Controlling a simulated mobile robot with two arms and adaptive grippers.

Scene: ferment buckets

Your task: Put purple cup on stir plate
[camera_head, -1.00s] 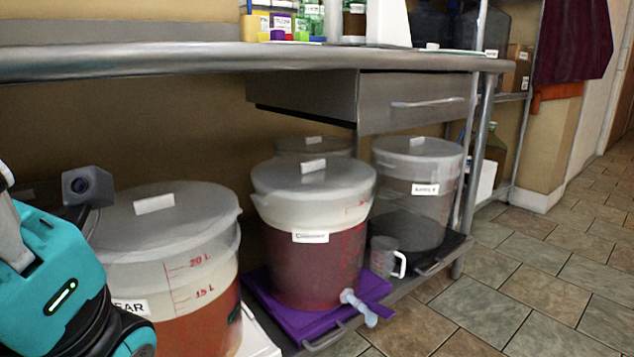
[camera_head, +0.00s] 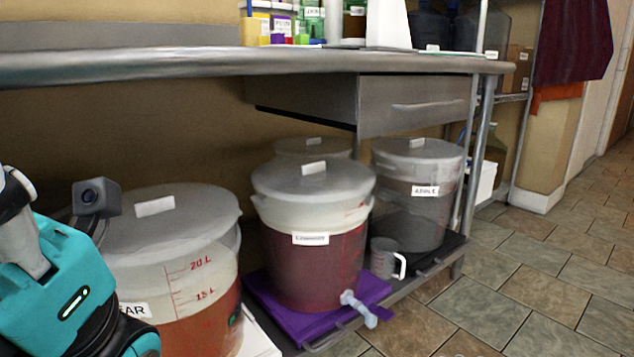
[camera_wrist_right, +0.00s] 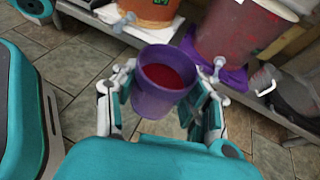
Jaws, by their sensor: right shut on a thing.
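The purple cup (camera_wrist_right: 158,102) is in the right wrist view, with red liquid inside. My right gripper (camera_wrist_right: 162,84) is shut around the cup, with fingers on both sides. The cup is held upright or nearly so, in front of the bucket shelf. The right gripper and cup are not in the head view. A teal arm part of mine shows at the lower left of the head view, but no left fingers show. I cannot make out a stir plate in either view.
A bucket of red liquid (camera_head: 313,265) with a spigot stands on a purple mat (camera_head: 262,303). An orange-filled bucket (camera_head: 170,250), an apple bucket (camera_head: 425,215) and a clear jug (camera_head: 384,262) stand nearby. The metal counter (camera_head: 240,66) and drawer (camera_head: 415,104) overhang them. The tiled floor (camera_head: 530,285) at right is clear.

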